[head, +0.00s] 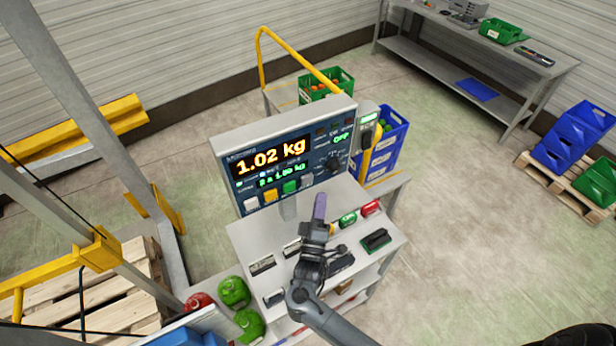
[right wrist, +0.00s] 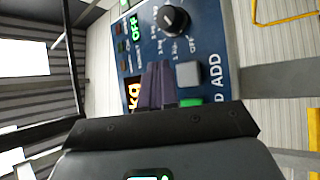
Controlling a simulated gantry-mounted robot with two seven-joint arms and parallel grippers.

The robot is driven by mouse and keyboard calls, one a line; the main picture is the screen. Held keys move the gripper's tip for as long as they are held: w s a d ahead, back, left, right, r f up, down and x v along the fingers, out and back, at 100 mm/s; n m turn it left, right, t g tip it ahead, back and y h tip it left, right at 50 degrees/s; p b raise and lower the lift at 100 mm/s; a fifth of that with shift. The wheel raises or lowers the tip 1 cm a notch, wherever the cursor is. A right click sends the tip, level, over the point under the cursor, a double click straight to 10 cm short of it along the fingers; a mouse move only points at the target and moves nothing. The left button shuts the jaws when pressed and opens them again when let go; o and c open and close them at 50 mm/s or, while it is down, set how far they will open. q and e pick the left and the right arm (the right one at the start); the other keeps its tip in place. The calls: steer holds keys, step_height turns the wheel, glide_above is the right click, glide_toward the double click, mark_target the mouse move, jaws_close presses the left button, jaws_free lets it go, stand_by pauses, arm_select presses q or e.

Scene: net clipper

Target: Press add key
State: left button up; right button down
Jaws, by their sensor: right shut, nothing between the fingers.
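The control panel (head: 335,130) stands upright at the back of a grey bench. Its large display (head: 270,155) reads 1.02 kg, with smaller green text below. A row of white, yellow, green and grey keys runs along its lower edge. The grey key (head: 306,181) is the rightmost. In the right wrist view the grey key (right wrist: 188,74) has the label ADD beside it, and a green key (right wrist: 191,102) is next to it. My right gripper (head: 320,200) is shut and empty, its purple fingers in front of the panel, below and right of the grey key.
A black knob (right wrist: 172,19) sits on the panel near the grey key. Green and red cans (head: 348,219) and a dark green block (head: 376,240) stand on the bench right of my right arm. Several green and red round items (head: 234,292) lie at the bench's left.

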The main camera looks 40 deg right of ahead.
steer(key=shift+s+a, duration=0.1)
steer(key=shift+s, duration=0.6)
stand_by(0.3)
